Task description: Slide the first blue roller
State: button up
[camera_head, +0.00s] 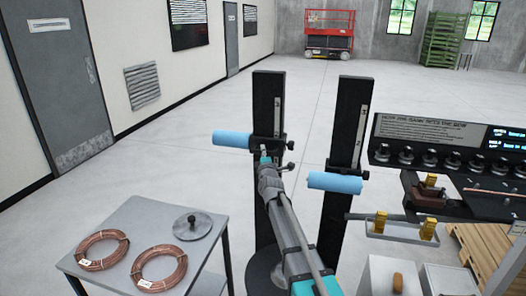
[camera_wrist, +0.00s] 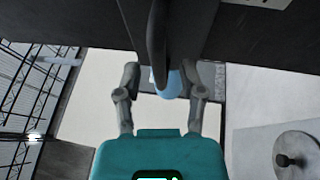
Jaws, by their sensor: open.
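One blue roller (camera_head: 232,138) sticks out level to the left of the left black post (camera_head: 268,100). A second blue roller (camera_head: 334,182) sits lower, across the right black post (camera_head: 345,125). My gripper (camera_head: 265,158) is at the left post, just below and right of the first roller's inner end. In the wrist view my gripper (camera_wrist: 163,76) has its fingers apart, with a blue roller end (camera_wrist: 170,84) showing between or beyond them. A dark rounded part of the stand partly hides that blue end. I cannot tell whether the fingers touch anything.
A grey table (camera_head: 140,217) at lower left holds two copper coils (camera_head: 102,250) and a round metal disc (camera_head: 193,226), also in the wrist view (camera_wrist: 297,157). A dark bench (camera_head: 460,172) with several fittings stands at right. Open floor lies behind the posts.

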jog(key=shift+w+r, duration=0.1)
jog(key=shift+w, duration=0.5)
grip_shut()
